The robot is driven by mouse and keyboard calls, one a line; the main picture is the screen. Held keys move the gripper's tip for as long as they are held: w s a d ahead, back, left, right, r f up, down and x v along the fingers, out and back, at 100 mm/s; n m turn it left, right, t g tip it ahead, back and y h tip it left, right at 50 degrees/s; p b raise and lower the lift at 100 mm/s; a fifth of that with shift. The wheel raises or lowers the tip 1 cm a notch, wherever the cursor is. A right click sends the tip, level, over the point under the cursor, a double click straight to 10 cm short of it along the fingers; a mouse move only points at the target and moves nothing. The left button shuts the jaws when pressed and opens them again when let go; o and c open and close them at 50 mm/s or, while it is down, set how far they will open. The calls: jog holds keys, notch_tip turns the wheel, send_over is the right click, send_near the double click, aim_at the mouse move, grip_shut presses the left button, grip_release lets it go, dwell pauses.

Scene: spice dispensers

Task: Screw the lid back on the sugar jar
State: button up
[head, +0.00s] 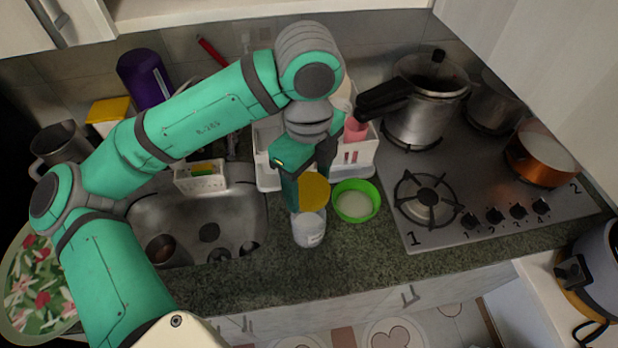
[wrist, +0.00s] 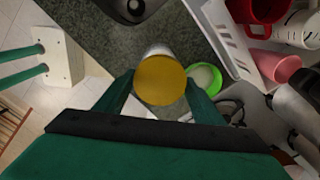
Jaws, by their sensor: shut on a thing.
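The sugar jar (head: 309,234) is a clear jar with white contents and a label, standing upright on the counter between the sink and the stove. The yellow lid (head: 314,190) is held by my gripper (head: 306,196) directly above the jar, and it looks tilted in the head view. In the wrist view the lid (wrist: 160,80) sits between both green fingers, with part of the jar (wrist: 158,50) showing behind it. My gripper is shut on the lid. I cannot tell whether the lid touches the jar's rim.
A green bowl (head: 355,201) with white contents stands close to the right of the jar. A white dish rack (head: 362,152) is behind it. The sink (head: 240,205) is to the left and the stove (head: 470,200) to the right. The counter in front is clear.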

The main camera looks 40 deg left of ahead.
aim_at(309, 188)
jog(key=shift+f, duration=2.05)
jog(key=shift+s+f, duration=0.2)
jog(key=shift+f, duration=0.25)
jog(key=shift+w, duration=0.15)
jog(key=shift+f, duration=0.95)
